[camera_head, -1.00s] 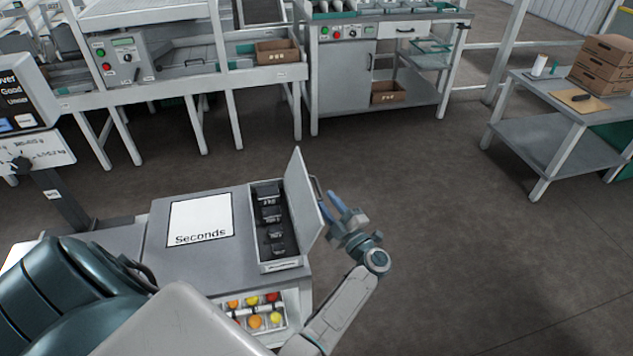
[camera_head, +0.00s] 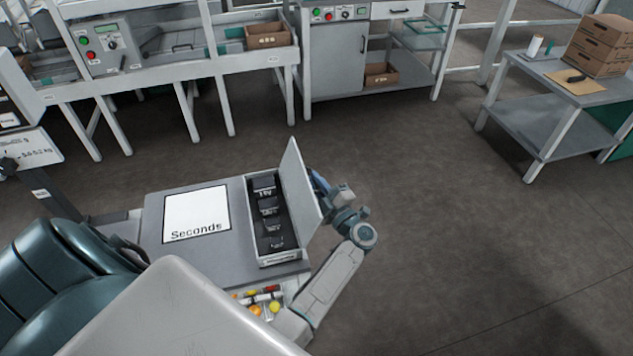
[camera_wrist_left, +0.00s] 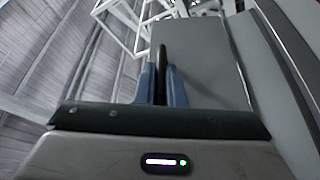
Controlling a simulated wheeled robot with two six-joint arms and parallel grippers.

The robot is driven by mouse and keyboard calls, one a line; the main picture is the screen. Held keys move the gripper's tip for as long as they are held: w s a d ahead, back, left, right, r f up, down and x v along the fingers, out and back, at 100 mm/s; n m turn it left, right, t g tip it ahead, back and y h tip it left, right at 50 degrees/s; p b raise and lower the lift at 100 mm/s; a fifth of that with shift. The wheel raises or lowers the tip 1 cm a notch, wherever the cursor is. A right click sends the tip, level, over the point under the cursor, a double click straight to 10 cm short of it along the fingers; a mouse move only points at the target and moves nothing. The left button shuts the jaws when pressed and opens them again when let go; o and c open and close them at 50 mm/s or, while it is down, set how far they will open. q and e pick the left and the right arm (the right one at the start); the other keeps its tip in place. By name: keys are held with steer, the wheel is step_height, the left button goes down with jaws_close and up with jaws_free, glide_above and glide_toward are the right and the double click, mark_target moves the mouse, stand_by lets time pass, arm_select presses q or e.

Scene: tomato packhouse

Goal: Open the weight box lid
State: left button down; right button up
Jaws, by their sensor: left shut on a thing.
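The weight box (camera_head: 281,258) sits at the right edge of the grey bench top, with several dark weights (camera_head: 267,208) standing in a row inside. Its grey lid (camera_head: 299,190) stands up, nearly upright, along the box's right side, so the box is open on top. My left gripper (camera_head: 319,183) is at the lid's outer right face. In the left wrist view its blue fingers (camera_wrist_left: 161,85) are shut on a thin dark bar, the lid handle (camera_wrist_left: 162,58), beside the grey lid panel (camera_wrist_left: 205,70). The lid partly hides the fingertips in the head view. My right gripper is not in view.
A white "Seconds" sheet (camera_head: 196,214) lies left of the box. Colourful tomatoes (camera_head: 256,309) show below the bench front. A side table (camera_head: 550,85) with cardboard boxes (camera_head: 601,44) stands far right. The floor right of my left arm is clear.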

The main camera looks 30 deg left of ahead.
arm_select(q)
steer(key=n, duration=0.1)
steer(key=s+a+r+n+g+p, duration=0.1)
steer(key=n, duration=0.1)
steer(key=shift+s+a+r+h, duration=0.1)
steer(key=shift+s+r+h, duration=0.1)
steer(key=shift+r+h, duration=0.1)
steer(key=c, duration=1.5)
jaws_free()
steer(key=shift+f, duration=0.1)
